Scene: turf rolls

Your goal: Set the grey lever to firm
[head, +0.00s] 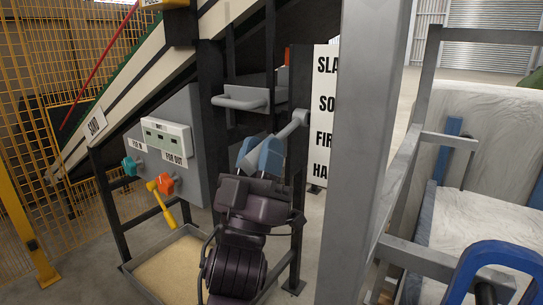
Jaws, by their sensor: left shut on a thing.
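The grey lever (288,127) is a rod with a thick round end at its upper right, beside a dark post. It slants down and left into my left gripper (260,157), whose blue fingers are shut on it and hide its lower end. Behind it to the right, a white sign (321,150) carries a column of partly hidden words: "SLA", "SO", "FIR" and "HA". The grey post in front cuts off the right of the sign. I cannot tell which word the lever matches.
A thick grey post (370,150) stands close on the right. A grey panel (190,110) on the left has a teal knob (130,166) and an orange knob with a yellow handle (164,195). A sand tray (170,270) lies below. Grey rails and a wrapped pale load (485,130) fill the right.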

